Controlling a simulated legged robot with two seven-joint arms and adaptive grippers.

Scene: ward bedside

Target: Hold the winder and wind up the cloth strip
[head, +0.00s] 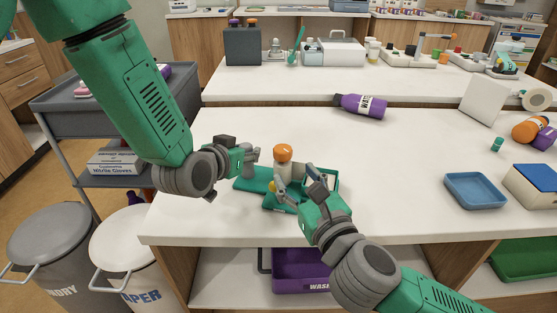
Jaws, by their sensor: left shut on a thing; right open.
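The winder (244,183) sits on the near white table, with a teal base and an orange knob (283,153) on a pale grey upright part. My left gripper (252,158) is at its left side, shut on part of the winder; the exact contact is small and hard to see. My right gripper (300,182) is open, just right of and below the orange knob, and covers part of the winder. I cannot tell whether it touches anything. The cloth strip cannot be clearly told apart from the teal parts around the grippers.
A purple wash bottle (361,105) lies behind the winder. A blue tray (475,190), a box with a blue top (535,186) and a white block (483,102) are at the right. The table between winder and tray is clear. A grey cart (60,98) stands left.

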